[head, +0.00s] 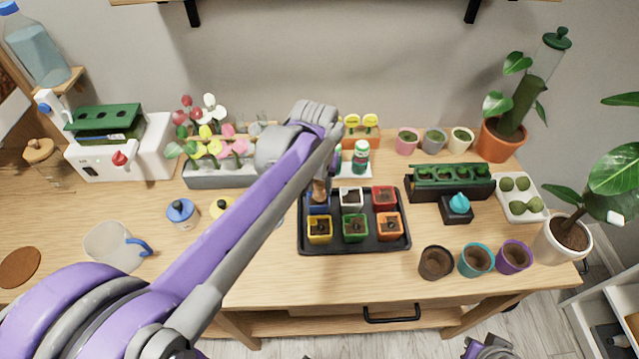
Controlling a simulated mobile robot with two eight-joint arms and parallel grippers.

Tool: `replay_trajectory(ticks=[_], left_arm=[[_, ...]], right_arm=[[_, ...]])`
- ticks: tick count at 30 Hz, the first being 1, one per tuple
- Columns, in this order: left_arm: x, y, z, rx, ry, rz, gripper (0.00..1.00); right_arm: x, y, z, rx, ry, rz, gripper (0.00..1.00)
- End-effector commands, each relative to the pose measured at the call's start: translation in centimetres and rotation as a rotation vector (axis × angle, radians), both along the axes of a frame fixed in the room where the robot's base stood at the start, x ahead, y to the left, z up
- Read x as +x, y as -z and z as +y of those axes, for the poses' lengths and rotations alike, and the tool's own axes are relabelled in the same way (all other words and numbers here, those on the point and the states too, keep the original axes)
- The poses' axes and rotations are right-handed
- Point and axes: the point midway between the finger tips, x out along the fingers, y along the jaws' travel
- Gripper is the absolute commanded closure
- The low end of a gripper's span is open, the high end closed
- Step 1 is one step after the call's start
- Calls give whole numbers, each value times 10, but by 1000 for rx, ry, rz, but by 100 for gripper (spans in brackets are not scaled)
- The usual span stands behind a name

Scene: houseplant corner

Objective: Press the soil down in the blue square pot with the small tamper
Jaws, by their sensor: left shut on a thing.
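My left arm reaches in from the lower left across the bench. Its gripper (322,178) is above the back-left place of the black tray (306,247). It is shut on the small tamper (319,191), of which a brown part shows below the fingers. The blue square pot (317,209) stands in that back-left place. The tamper's lower end is at the pot's mouth. I cannot tell whether it touches the soil, which is mostly hidden. My right gripper (488,349) shows only in part at the bottom edge, away from the tray.
White, red, yellow, green and orange square pots share the tray. A black planter (450,182) is right of the tray. Flowers (218,143) stand behind my left arm.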

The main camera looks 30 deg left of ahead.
Motion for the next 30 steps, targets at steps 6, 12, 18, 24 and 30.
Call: replay_trajectory(ticks=[6, 12, 18, 24, 30], left_arm=[[0, 0, 0, 0, 0, 0, 100], [0, 2, 0, 0, 0, 0, 100], [0, 5, 0, 0, 0, 0, 100], [0, 7, 0, 0, 0, 0, 100], [0, 9, 0, 0, 0, 0, 100]], right_arm=[[0, 0, 0, 0, 0, 0, 100], [-1, 2, 0, 0, 0, 1, 100], [-1, 4, 0, 0, 0, 2, 100], [-2, 5, 0, 0, 0, 3, 100], [-2, 7, 0, 0, 0, 4, 100]])
